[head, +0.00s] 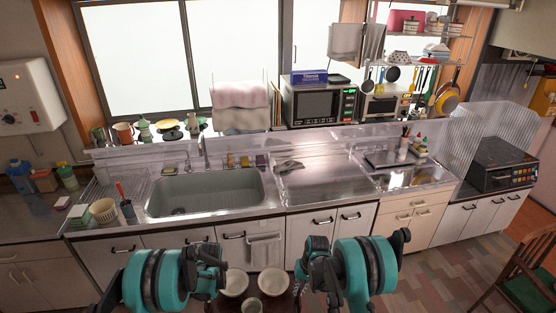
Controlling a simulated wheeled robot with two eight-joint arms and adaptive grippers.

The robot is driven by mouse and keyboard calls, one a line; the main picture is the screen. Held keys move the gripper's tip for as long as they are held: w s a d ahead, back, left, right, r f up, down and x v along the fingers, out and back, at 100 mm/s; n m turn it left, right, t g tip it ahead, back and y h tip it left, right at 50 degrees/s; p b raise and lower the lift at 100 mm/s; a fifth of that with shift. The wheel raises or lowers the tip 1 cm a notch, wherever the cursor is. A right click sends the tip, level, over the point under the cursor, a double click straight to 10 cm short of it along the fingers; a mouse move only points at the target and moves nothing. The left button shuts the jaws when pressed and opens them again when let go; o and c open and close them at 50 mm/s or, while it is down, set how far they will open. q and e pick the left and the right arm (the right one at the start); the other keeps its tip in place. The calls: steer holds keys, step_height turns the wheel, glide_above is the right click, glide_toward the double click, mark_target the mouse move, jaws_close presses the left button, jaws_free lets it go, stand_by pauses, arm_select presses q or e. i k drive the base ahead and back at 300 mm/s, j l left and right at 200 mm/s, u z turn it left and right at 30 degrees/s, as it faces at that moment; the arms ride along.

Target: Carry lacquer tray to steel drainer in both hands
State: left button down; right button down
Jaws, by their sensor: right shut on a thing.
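The dark lacquer tray (284,304) is at the bottom middle, partly cut off by the picture edge. It bears two pale bowls (233,283) and (273,281) and a small cup (251,304). My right gripper (318,272) is at its right side, shut on the tray, with its fingertips mostly hidden. My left gripper (208,272) is at its left side; its jaws are hidden, so I cannot tell their state. A ridged steel surface, seemingly the drainer (125,184), lies left of the sink, apart from the tray.
The sink (205,193) is in the counter ahead. A strainer-like tub (103,210) and a dark cup with a red-handled brush (127,210) stand at the counter's front left. A towel (264,250) hangs on the cabinet front. A chair (530,285) stands far right.

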mark_target(321, 178)
steer(key=i+z, duration=0.45)
steer(key=i, duration=0.15)
steer(key=i+j+z, duration=0.1)
steer(key=i+z, duration=0.3)
steer(key=i, duration=0.25)
steer(key=i+l+z, duration=0.1)
steer(key=i+z, duration=0.3)
steer(key=i, duration=0.35)
steer(key=i+z, duration=0.45)
steer(key=i, duration=0.25)
steer(key=i+u, duration=0.3)
steer(key=i+l+u, duration=0.1)
steer(key=i+u, duration=0.3)
steer(key=u, duration=1.3)
